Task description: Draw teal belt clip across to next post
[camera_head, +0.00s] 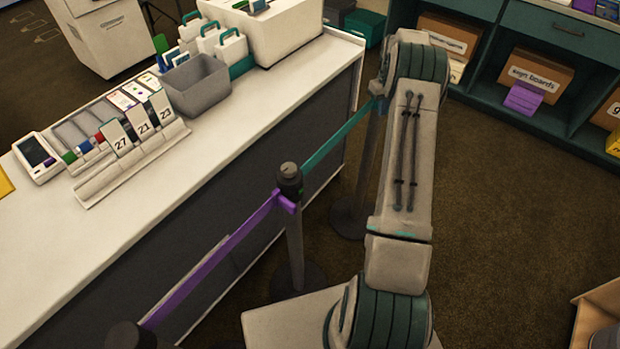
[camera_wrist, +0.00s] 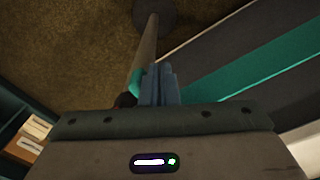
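The teal belt (camera_head: 338,138) runs from the near post (camera_head: 291,215) to the far post (camera_head: 368,165), partly behind my arm. In the wrist view the belt (camera_wrist: 250,75) stretches off to the right. The teal belt clip (camera_wrist: 135,83) shows just left of my fingers, against the far post's pole (camera_wrist: 146,50). My gripper (camera_wrist: 158,72) has its blue fingers close together at the clip and looks shut on it. The fingers hide part of the clip, so I cannot tell whether it is seated in the post. In the head view my arm mostly hides the gripper.
A purple belt (camera_head: 215,258) runs from the near post to another post (camera_head: 130,336) at lower left. The white-topped counter (camera_head: 235,125) stands left of the belts. Teal shelves (camera_head: 560,135) with boxes stand at upper right. Carpet on the right is mostly clear.

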